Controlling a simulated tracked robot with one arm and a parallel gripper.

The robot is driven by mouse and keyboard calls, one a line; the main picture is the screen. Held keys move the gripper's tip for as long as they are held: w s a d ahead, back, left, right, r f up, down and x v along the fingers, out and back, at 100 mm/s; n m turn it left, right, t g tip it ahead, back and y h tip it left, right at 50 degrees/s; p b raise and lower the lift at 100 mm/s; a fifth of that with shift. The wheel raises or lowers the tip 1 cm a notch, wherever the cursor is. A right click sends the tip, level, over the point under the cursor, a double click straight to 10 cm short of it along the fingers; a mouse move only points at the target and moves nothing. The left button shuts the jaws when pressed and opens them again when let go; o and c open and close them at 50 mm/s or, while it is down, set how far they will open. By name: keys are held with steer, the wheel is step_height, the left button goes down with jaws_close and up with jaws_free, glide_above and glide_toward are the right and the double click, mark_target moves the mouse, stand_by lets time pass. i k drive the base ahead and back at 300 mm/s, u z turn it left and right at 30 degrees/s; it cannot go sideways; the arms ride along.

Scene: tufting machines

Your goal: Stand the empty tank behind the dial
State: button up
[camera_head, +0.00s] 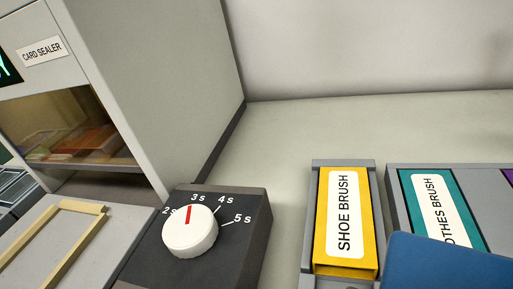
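The dial (190,231) is a white round knob with a red pointer on a dark box (253,222). The box is marked from 2s to 5s and the pointer aims near 3s. The bare grey counter (290,130) shows behind the dial, between the card sealer and the back wall. I cannot identify an empty tank in this view. A plain blue shape (450,265) is cut off at the lower right, close to the camera; I cannot tell what it is. My gripper's fingers do not show.
The card sealer (150,80) is a tall grey cabinet at the left with a tinted window. A tan frame (65,240) lies on a grey plate in front. A yellow shoe brush box (345,220) and a teal clothes brush box (440,210) sit in grey holders at the right.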

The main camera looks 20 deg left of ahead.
mark_target(247, 175)
steer(key=i, duration=0.85)
steer(key=u, duration=0.05)
